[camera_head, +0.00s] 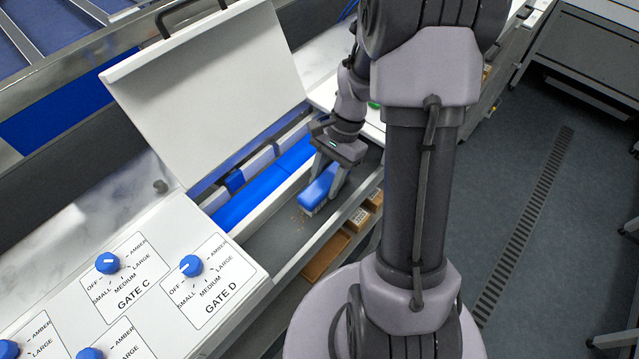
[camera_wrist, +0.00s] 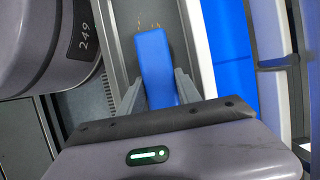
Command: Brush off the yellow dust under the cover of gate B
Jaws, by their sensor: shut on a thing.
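My gripper (camera_head: 324,186) is shut on a blue brush (camera_head: 317,189) with pale bristles beneath, low in a grey channel (camera_head: 268,239). The wrist view shows the blue brush (camera_wrist: 154,62) between the two fingers. A few yellow-brown specks of dust (camera_head: 300,212) lie on the channel floor just beyond the brush. They also show at the brush's far end in the wrist view (camera_wrist: 150,27). A white cover (camera_head: 205,85) with a black handle stands raised behind the channel. No gate B label is readable; whether the bristles touch the floor is unclear.
A bright blue strip (camera_head: 255,192) runs along the channel's back side. Panels with blue knobs for gate C (camera_head: 107,263) and gate D (camera_head: 191,266) are at the lower left. Brown boxes (camera_head: 325,254) sit below the front edge.

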